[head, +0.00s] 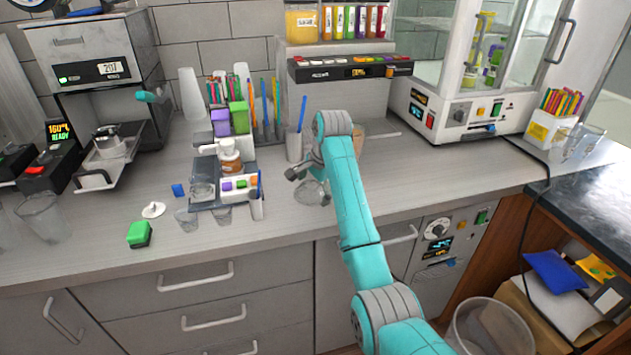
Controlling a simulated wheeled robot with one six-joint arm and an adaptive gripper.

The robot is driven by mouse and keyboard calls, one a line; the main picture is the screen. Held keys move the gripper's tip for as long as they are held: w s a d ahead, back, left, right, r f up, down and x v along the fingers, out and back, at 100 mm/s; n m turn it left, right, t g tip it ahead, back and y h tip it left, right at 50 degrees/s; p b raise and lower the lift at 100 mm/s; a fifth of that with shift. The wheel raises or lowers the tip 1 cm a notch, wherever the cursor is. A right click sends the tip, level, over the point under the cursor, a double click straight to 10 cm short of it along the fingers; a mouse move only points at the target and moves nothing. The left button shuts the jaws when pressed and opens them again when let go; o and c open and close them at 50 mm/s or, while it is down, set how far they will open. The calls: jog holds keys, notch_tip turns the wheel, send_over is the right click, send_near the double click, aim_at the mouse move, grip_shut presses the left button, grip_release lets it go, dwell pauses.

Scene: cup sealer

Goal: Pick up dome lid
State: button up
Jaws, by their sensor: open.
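A clear, rounded piece that looks like the dome lid (311,192) is at the counter's front part, right beside and below my gripper. My gripper (301,181) is at the end of the teal arm, low over the counter, with its fingers small and partly hidden by the arm. It is open. I cannot tell whether the fingers touch the lid or stand around it, or whether the lid rests on the counter.
A cup sealer-like machine (97,60) stands at the left. A caddy (228,192) with bottles and clear cups is left of my gripper. A green block (139,234) and a white disc (153,210) lie farther left. A glass-doored cabinet (470,75) stands at the right. The counter right of my arm is clear.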

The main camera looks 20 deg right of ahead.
jog(key=c, duration=0.8)
jog(key=shift+c, duration=0.3)
jog(key=shift+s+f, duration=0.1)
